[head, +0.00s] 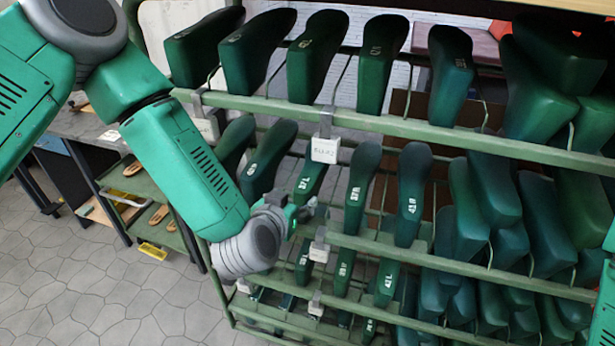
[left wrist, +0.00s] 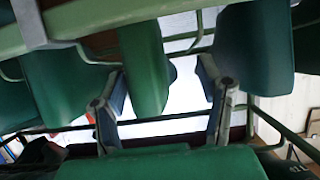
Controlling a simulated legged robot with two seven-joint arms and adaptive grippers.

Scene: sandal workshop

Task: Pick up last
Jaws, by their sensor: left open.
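Green shoe lasts stand in rows on a green rack (head: 420,255). My left gripper (head: 303,212) is at the middle row, at the lower end of a narrow last marked L (head: 308,180). In the left wrist view, the left gripper (left wrist: 162,85) is open, its two fingers spread on either side of a green last (left wrist: 146,65). Gaps show on both sides of that last, so the fingers look clear of it. In the head view the fingers are small and partly lost against the rack. My right gripper is not in view.
Neighbouring lasts (head: 355,188) (head: 412,190) stand close by in the same row. Rack rails (head: 400,120) run above and below, with white tags (head: 325,150) hanging. A bench with shelves (head: 130,185) stands at left; the tiled floor (head: 60,285) there is clear.

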